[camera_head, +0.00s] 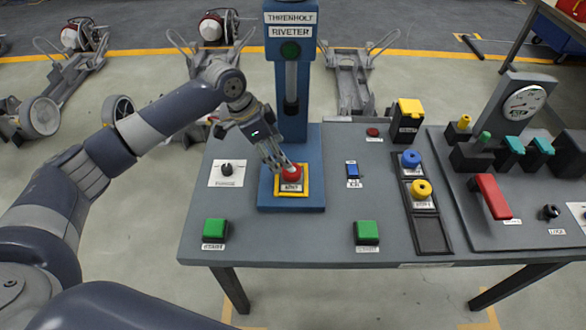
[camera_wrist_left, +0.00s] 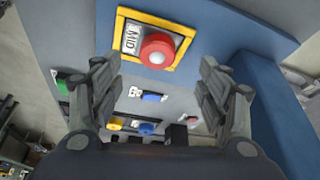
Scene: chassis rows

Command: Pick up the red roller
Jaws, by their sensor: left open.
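A round red piece (camera_head: 291,173) sits in a yellow square frame on the blue base of the riveter; I cannot tell whether it is a roller or a push button. In the left wrist view this red piece (camera_wrist_left: 158,50) shows a paler round centre, with a label reading MID beside it. My left gripper (camera_head: 277,161) is open just above and beside it in the head view. In the wrist view the fingers of my left gripper (camera_wrist_left: 161,75) are spread and empty, with the red piece just beyond their tips. My right gripper is not in view.
The riveter's blue column (camera_head: 290,110) rises behind the gripper. A dark tray (camera_head: 432,236) right of it holds a blue roller (camera_head: 411,159) and a yellow roller (camera_head: 422,189); its front slot is empty. Green buttons (camera_head: 367,231) stand near the table's front edge. A red lever (camera_head: 491,196) is further right.

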